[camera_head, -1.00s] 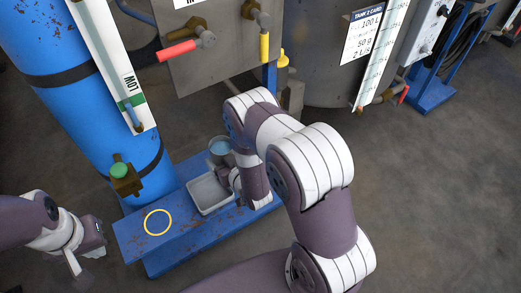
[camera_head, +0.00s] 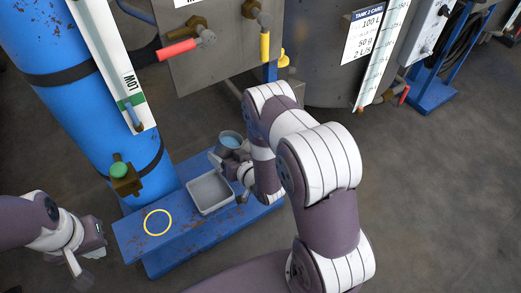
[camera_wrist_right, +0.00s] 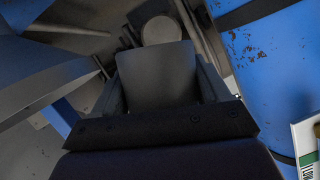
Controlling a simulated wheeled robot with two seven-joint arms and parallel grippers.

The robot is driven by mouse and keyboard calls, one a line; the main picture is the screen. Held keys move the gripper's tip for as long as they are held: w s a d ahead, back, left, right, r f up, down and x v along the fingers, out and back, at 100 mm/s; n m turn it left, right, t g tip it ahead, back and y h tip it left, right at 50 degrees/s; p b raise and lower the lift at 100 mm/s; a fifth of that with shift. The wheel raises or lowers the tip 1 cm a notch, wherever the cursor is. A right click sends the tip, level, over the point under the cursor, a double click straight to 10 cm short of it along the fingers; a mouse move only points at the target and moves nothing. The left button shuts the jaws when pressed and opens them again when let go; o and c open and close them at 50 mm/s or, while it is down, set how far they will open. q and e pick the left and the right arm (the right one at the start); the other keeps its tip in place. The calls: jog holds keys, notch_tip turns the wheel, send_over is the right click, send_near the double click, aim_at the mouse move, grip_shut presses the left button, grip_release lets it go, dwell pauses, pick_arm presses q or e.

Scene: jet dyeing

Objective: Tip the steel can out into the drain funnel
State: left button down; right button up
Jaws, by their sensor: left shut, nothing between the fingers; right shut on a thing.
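The steel can (camera_head: 230,143) shows its open mouth with bluish liquid inside. It is held above the back end of the blue platform, near the grey tray, and looks slightly tilted. My right gripper (camera_head: 238,163) is shut on the can; my own arm partly hides the grip. In the right wrist view a plain grey wall, likely the can (camera_wrist_right: 157,75), fills the space between the fingers. My left gripper (camera_head: 92,248) is shut and empty at the lower left, apart from the platform. I cannot make out the drain funnel for certain.
A grey square tray (camera_head: 195,204) sits on the blue platform (camera_head: 180,242). A yellow ring (camera_head: 157,222) marks the platform's front left. A blue cylinder (camera_head: 100,130) with a green-capped valve stands behind. Red and yellow handled valves (camera_head: 180,50) stick out above. Floor at right is clear.

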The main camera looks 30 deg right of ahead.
jog(key=shift+d+r+m+t+y+b, duration=0.35)
jog(key=shift+d+r+m+t+y, duration=0.15)
jog(key=shift+d+r+m+y, duration=0.6)
dwell(1.3)
jog(key=shift+a+r+m, duration=0.2)
jog(key=shift+r+m, duration=0.2)
jog(key=shift+m, duration=0.4)
dwell(0.5)
jog(key=shift+a+f+m+t+y+b, duration=0.1)
jog(key=shift+f+m+t+y+b, duration=0.2)
jog(key=shift+m+b, duration=0.6)
jog(key=shift+a+f+m+t+b, duration=0.1)
jog(key=shift+m+t+b, duration=0.35)
jog(key=shift+b, duration=0.7)
dwell(1.0)
jog(key=shift+f+m+y, duration=0.1)
jog(key=shift+m+y, duration=0.2)
jog(key=shift+m, duration=0.35)
dwell(0.6)
